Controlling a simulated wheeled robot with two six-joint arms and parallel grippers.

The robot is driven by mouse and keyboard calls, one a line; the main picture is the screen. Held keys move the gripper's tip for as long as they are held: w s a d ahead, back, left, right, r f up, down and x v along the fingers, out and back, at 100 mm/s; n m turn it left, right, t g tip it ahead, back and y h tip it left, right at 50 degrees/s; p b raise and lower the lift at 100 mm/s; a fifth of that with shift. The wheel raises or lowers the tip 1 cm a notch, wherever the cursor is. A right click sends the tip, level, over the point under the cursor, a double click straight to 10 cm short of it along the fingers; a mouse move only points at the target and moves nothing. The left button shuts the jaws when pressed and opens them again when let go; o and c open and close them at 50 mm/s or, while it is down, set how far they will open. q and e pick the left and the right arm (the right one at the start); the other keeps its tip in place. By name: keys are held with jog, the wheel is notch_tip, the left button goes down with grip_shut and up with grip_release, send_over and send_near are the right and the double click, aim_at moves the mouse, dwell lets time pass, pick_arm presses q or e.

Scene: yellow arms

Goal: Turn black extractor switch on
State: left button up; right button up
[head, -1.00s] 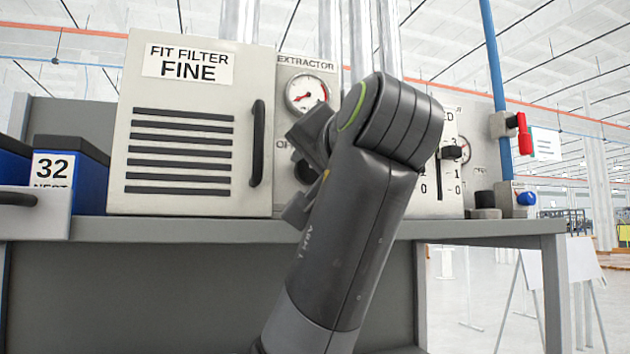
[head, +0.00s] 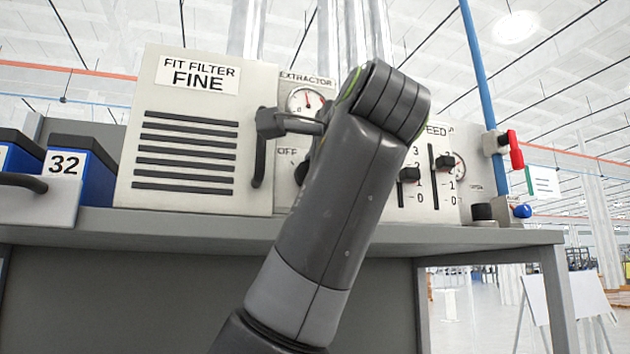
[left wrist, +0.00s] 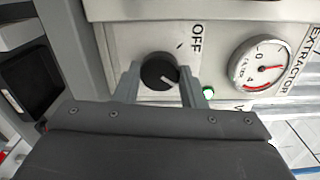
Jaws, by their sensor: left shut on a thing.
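The black extractor knob (left wrist: 152,72) sits on the pale panel between the two fingers of my left gripper (left wrist: 160,86), which is shut on it. Its white mark points away from the OFF label, towards a lit green lamp (left wrist: 208,93). In the head view only the knob's left part (head: 301,172) shows beside my arm; the fingertips are hidden there. The extractor gauge (left wrist: 257,65) also shows in the head view (head: 306,100), its needle pointing roughly up the panel. My right gripper is not in view.
The filter box (head: 185,135) with its black handle (head: 259,160) stands close left of the knob. Speed sliders (head: 409,174) are to the right, then a red valve handle (head: 515,150). A blue bin (head: 75,175) is at the left. The bench (head: 170,226) runs below.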

pick_arm(q)
jog(key=shift+m+b, duration=0.35)
jog(key=shift+m, duration=0.45)
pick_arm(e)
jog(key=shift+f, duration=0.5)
pick_arm(q)
jog(key=shift+r, duration=0.1)
jog(key=o, duration=1)
jog(key=shift+w, duration=0.15)
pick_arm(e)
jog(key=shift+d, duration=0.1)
